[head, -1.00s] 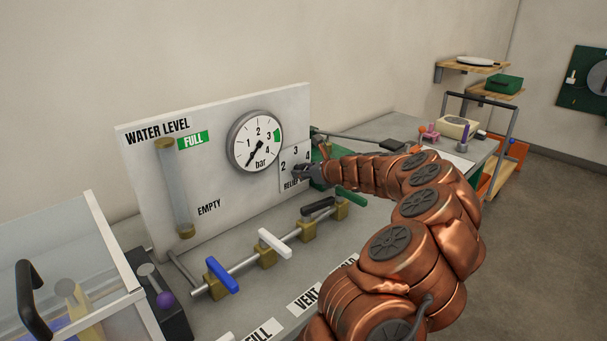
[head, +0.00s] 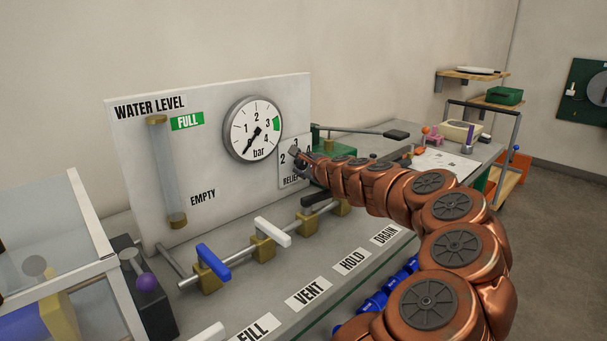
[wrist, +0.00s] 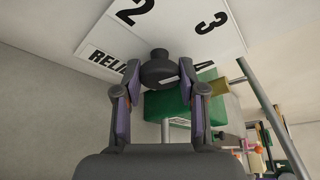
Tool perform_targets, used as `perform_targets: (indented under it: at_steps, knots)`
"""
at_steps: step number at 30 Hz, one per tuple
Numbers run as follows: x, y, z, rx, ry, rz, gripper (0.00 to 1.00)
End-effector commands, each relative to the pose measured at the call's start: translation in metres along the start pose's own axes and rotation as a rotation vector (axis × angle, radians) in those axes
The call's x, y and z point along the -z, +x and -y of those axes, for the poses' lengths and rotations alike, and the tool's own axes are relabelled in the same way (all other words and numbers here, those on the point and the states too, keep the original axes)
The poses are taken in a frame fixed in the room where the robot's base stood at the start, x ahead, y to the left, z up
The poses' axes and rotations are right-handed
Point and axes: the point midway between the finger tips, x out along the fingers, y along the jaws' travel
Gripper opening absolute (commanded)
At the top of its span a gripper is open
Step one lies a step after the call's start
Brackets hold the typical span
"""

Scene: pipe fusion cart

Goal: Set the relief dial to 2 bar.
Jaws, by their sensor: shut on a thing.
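The relief dial's dark knob (wrist: 160,70) sits on a white plate (wrist: 95,30) marked 2 and 3, with part of the word RELIEF showing. A small stub on the knob points up between the 2 and the 3 in the wrist view. My gripper (wrist: 160,80) is shut on the knob, one finger on each side. In the head view my gripper (head: 299,156) is in front of the plate (head: 285,171) and hides the knob and part of the scale. The exact dial reading cannot be told.
The round pressure gauge (head: 252,129) has its needle pointing lower left, below 1. A pipe with blue (head: 213,261) and white (head: 272,231) valve handles runs below the board. A green block (head: 338,148) stands right of the plate, close to my arm.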

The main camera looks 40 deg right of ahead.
Motion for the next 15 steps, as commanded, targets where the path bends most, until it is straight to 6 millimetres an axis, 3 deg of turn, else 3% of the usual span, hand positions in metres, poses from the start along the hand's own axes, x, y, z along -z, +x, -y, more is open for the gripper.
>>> perform_targets:
  at_steps: [15]
  knots:
    - [0.0001,-0.0001,0.0002,0.020,-0.046,-0.001,0.06]
